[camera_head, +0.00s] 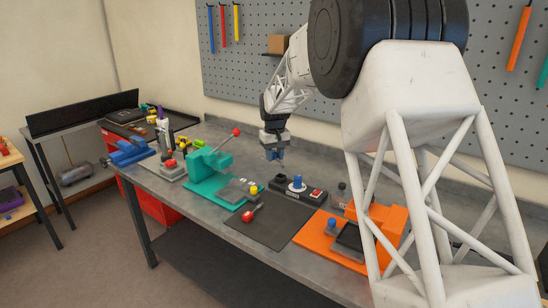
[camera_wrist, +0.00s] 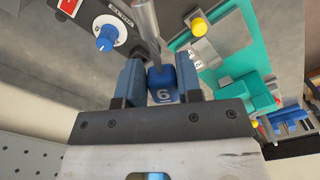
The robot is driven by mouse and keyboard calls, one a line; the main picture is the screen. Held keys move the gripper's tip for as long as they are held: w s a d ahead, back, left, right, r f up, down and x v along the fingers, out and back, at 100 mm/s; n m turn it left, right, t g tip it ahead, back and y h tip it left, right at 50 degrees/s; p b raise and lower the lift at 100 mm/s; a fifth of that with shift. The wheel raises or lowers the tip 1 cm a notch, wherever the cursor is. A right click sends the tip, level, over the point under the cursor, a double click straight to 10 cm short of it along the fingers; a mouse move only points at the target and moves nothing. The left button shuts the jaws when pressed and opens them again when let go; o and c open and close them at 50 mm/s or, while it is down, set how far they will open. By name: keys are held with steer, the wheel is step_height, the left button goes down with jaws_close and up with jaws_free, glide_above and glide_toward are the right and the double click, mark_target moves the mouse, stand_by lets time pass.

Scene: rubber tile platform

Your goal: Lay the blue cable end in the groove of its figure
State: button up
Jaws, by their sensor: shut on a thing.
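My gripper (camera_head: 274,153) hangs above the bench, over the back of the teal fixture (camera_head: 208,164) and the black control box. In the wrist view my gripper (camera_wrist: 161,85) has its blue fingers shut on a blue cable end (camera_wrist: 163,86) marked with a white figure that looks like 6. A thick grey cable (camera_wrist: 145,20) runs from the cable end toward the top of the picture. The teal fixture, also in the wrist view (camera_wrist: 247,52), carries a grey block, a yellow knob (camera_wrist: 199,26) and small white figure labels (camera_wrist: 194,58). The labels' figures are hard to read, and no groove is clearly visible.
The black control box has a blue knob (camera_head: 297,182) and red switch (camera_head: 316,194). An orange fixture (camera_head: 318,233) stands right; a blue vise (camera_head: 130,152) is far left.

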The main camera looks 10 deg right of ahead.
steer(key=w+a+f+n, duration=0.2)
steer(key=a+n, duration=0.1)
steer(key=n, duration=2.2)
glide_above(237, 194)
steer(key=shift+f, duration=4.05)
steer(key=shift+d+f, duration=0.1)
steer(key=shift+f, duration=2.6)
steer(key=shift+f, duration=0.75)
steer(key=o, duration=1)
